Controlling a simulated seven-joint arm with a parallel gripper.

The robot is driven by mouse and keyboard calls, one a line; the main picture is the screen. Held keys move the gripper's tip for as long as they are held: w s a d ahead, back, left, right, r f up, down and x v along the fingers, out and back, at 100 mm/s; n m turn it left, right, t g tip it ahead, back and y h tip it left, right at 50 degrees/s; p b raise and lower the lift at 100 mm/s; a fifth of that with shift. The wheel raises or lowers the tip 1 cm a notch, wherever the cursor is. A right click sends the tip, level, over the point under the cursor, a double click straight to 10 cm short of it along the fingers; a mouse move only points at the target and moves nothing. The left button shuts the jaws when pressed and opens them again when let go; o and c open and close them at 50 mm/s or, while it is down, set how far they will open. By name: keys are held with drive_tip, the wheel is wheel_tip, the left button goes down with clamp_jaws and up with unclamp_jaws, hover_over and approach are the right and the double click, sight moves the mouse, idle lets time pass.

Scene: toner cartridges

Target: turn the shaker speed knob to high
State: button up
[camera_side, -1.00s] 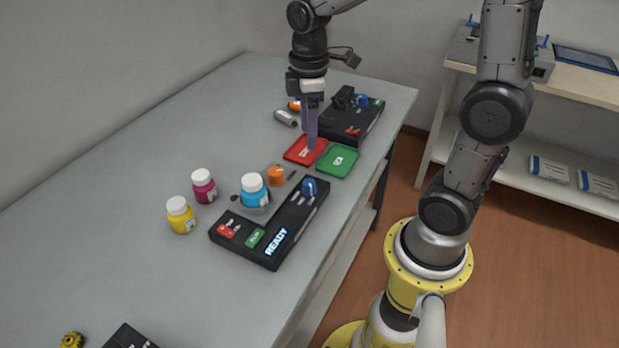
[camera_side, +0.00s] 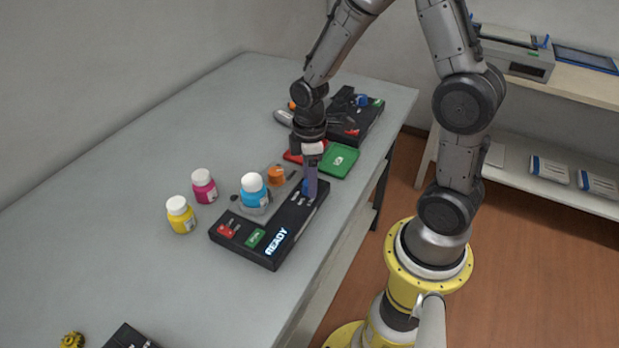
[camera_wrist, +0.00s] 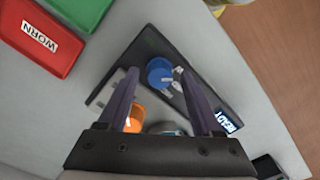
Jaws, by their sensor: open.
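The blue knob (camera_wrist: 159,70) sits at one end of the black control box (camera_side: 262,240), whose display reads READY. In the wrist view the knob lies between my two open fingers, with small pale labels beside it; their text is too small to read. My gripper (camera_wrist: 161,76) points down over that end of the box, and it shows in the side view (camera_side: 310,190) too. There the fingers hide most of the knob. I cannot tell whether they touch it. A white-capped cyan bottle (camera_side: 254,191) stands in a grey holder beside the box.
An orange part (camera_side: 277,176) sits close behind the box. Magenta (camera_side: 203,187) and yellow (camera_side: 181,215) bottles stand to the left. A green tray (camera_side: 338,161) and a red tray marked WORN (camera_wrist: 38,40) lie beyond, before a second black device (camera_side: 352,120).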

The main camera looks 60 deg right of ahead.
drive_tip(key=shift+f, duration=0.15)
drive_tip(key=shift+c, duration=0.2)
clamp_jaws()
